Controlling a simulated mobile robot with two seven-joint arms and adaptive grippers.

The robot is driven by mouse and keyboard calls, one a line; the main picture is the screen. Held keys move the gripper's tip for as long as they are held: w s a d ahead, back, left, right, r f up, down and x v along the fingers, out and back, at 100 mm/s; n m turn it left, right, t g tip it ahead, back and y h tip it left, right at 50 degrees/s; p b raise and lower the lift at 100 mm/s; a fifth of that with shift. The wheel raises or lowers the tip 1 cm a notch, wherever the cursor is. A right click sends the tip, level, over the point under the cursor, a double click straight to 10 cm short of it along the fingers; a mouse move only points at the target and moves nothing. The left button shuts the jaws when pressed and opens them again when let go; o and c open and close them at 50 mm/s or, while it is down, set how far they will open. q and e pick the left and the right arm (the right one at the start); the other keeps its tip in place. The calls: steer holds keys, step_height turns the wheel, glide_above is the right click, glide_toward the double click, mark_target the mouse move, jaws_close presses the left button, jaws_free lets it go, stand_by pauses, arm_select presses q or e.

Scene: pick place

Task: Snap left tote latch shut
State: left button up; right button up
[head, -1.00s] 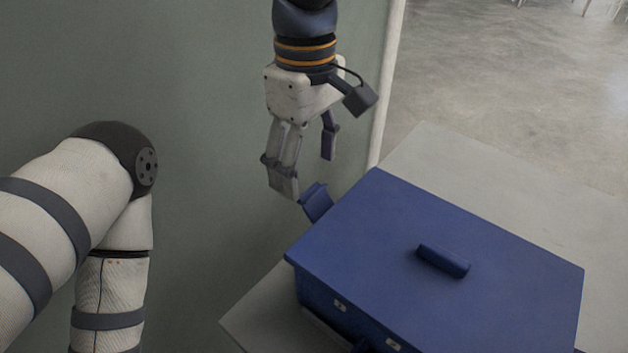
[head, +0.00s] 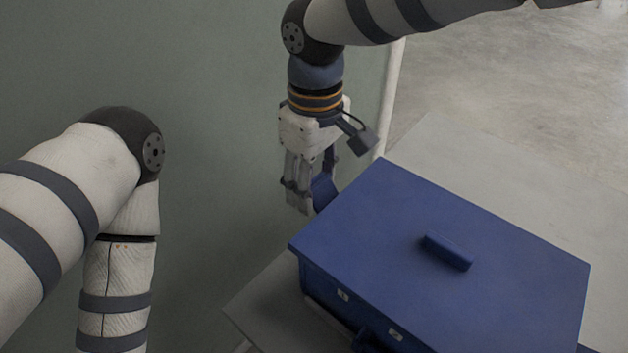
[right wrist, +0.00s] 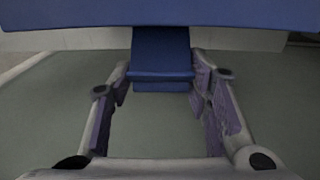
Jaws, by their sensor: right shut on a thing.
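The blue tote (head: 450,225) sits on a grey table with its lid on, a raised handle on top. Its left latch (head: 324,190) is a blue flap at the far-left side of the tote, sticking outward and partly hidden by a finger. My right gripper (head: 313,196) points down at that side, with its fingers around the latch. In the right wrist view, the latch (right wrist: 160,50) lies between the fingers of the right gripper (right wrist: 160,84), below the lid edge. The left gripper is out of view; only the left arm shows.
The grey table (head: 500,175) has bare room behind and right of the tote. A green-grey wall (head: 215,130) stands close behind the right gripper. A blue part (head: 366,338), possibly another latch, shows on the tote's front.

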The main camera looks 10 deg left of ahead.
steer(key=shift+s+d+r+t+y+p, duration=0.15)
steer(key=shift+d+r+t+y+p, duration=0.2)
steer(key=shift+r+y+p, duration=0.35)
steer(key=shift+s+d+t+p, duration=0.1)
steer(key=shift+t+p, duration=0.25)
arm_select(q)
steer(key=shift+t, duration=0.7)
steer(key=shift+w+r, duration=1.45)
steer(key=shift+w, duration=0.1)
arm_select(e)
steer(key=shift+s+d+f+t+y, duration=0.1)
steer(key=shift+d+t+y, duration=0.05)
steer(key=shift+y, duration=0.35)
steer(key=shift+s+d+f+t+y, duration=0.1)
steer(key=shift+t+y, duration=0.05)
steer(key=shift+y, duration=0.35)
steer(key=o, duration=1.2)
steer(key=shift+r, duration=0.1)
steer(key=v, duration=1.2)
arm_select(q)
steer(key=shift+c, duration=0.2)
arm_select(e)
steer(key=shift+s, duration=0.1)
